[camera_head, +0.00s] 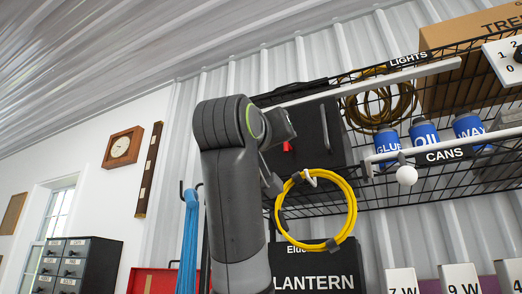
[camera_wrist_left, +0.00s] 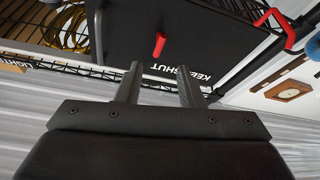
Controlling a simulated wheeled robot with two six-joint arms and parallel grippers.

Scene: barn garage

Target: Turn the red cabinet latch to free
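The black cabinet (camera_head: 325,125) stands on the wire shelf, partly behind my left arm. A small red latch (camera_head: 287,147) shows on its front beside my wrist. In the left wrist view, the red latch (camera_wrist_left: 159,45) is a short peg on the black door (camera_wrist_left: 190,25), next to white "KEEP SHUT" lettering, partly hidden. My left gripper (camera_wrist_left: 157,82) is open, its two fingers apart and empty. The latch appears between and beyond the fingertips; contact is not visible. My right gripper is out of view.
A red bent handle (camera_wrist_left: 276,22) sticks out near the cabinet's edge. A yellow cable coil (camera_head: 350,205) hangs below the cabinet, close to my arm. Blue cans (camera_head: 424,133) stand on the wire shelf at right. A white rail (camera_head: 375,80) crosses the shelf front.

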